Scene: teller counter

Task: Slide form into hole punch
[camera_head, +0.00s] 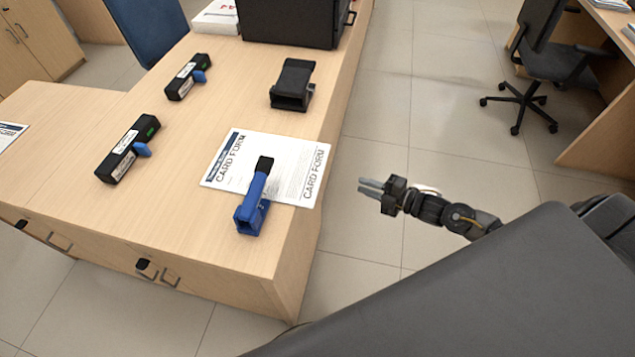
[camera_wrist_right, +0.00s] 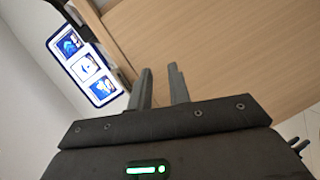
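The white form (camera_head: 228,172) lies flat on the wooden counter near its right edge. CARD FORM print shows at its left and right ends; I cannot tell whether it is one sheet or overlapping sheets. A blue stapler-like tool with a black end (camera_head: 250,208) lies over its front part and hides some of it. The black hole punch (camera_head: 292,84) stands behind the form, apart from it. My right gripper (camera_head: 362,186) is off the counter's right side, beyond the form's edge, empty. Its fingers stand apart in the right wrist view (camera_wrist_right: 162,88). My left gripper is out of view.
Two black devices with blue levers (camera_head: 128,150) (camera_head: 187,77) sit on the counter's left. A big black box (camera_head: 290,22) stands at the back. A lit screen (camera_wrist_right: 86,68) shows in the wrist view. Floor right of the counter is clear up to an office chair (camera_head: 545,60).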

